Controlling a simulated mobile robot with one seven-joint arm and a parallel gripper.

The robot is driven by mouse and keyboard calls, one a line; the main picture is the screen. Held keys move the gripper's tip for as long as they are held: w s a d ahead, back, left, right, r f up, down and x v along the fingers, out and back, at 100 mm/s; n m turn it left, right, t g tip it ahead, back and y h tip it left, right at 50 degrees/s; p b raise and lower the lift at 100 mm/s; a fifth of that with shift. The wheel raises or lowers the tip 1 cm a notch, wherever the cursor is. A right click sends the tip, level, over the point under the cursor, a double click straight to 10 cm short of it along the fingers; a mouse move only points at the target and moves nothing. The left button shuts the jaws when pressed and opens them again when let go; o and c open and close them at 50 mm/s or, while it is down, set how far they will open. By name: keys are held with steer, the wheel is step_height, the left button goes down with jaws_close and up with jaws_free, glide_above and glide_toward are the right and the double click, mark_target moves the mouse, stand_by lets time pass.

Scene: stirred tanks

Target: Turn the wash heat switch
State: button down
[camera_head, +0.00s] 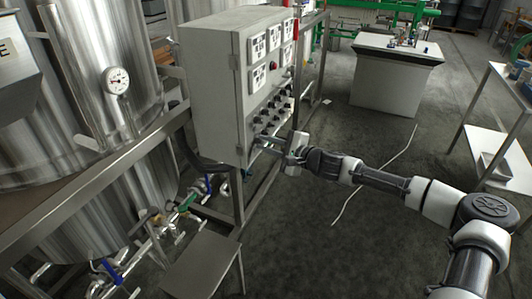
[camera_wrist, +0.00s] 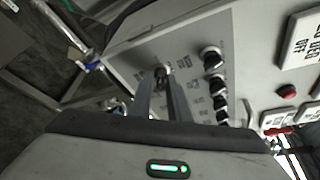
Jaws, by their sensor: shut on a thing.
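The grey control cabinet (camera_head: 212,95) stands left of centre in the head view, with rows of black knobs on its front panel. In the wrist view the panel (camera_wrist: 185,40) fills the upper middle. My gripper (camera_head: 262,146) reaches the lower left part of the panel. In the wrist view its two fingers (camera_wrist: 162,80) are shut on a small dark switch knob (camera_wrist: 161,72) with a label partly hidden beside it. I cannot read whether the label names the wash heat. Several other black knobs (camera_wrist: 213,86) sit in a row to the right of my fingers.
A red button (camera_wrist: 287,91) and white square meters (camera_wrist: 304,36) are on the same panel. Steel tanks (camera_head: 105,60) with pipes and blue-handled valves stand left. A metal frame (camera_head: 240,180) supports the cabinet. Open floor lies right, crossed by a white cable (camera_head: 372,178).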

steer(key=shift+n+b, duration=0.3)
steer(key=shift+b, duration=0.1)
steer(key=c, duration=1.9)
jaws_free()
steer(key=shift+o, duration=0.2)
steer(key=p+v, duration=0.1)
steer(key=v, duration=1.6)
steer(key=shift+s+p, duration=0.3)
steer(key=shift+p, duration=0.1)
steer(key=shift+f, duration=0.15)
